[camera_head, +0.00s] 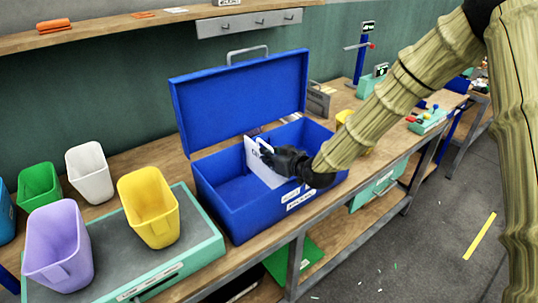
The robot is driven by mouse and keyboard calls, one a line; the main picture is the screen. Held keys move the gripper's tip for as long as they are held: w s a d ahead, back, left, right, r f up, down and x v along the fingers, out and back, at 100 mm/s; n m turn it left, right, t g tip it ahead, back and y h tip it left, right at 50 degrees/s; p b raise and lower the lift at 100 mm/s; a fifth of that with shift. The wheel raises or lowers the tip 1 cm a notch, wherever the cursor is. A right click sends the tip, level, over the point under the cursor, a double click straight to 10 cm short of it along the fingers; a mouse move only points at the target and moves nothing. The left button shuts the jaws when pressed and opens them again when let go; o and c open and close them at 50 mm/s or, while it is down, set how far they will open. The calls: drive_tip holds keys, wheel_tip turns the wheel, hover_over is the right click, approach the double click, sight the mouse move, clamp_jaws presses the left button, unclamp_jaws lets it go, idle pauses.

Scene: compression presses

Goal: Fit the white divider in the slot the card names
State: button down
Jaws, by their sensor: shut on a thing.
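The white divider (258,167) is a thin panel at the middle of the open blue toolbox (222,211). It looks roughly upright and slightly tilted, with its lower part below the box's rim. My black gripper (268,155) is shut on its right side, over the box's right half. My gripper and wrist cover part of the divider and that half. Whether its lower edge sits in a slot cannot be told. White labels (299,200) with dark text are on the box's front wall, too small to read. No card can be made out for sure.
The raised blue lid (245,95) stands behind the box. On the left, yellow (149,205), lilac (58,243), white (91,172) and green bins (39,186) stand on or near a grey-topped teal case (199,244). A wooden shelf (110,24) runs above.

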drive_tip(key=shift+f+b, duration=1.15)
drive_tip(key=shift+f, duration=0.65)
drive_tip(key=c, duration=1.5)
unclamp_jaws()
drive_tip(key=v, duration=1.2)
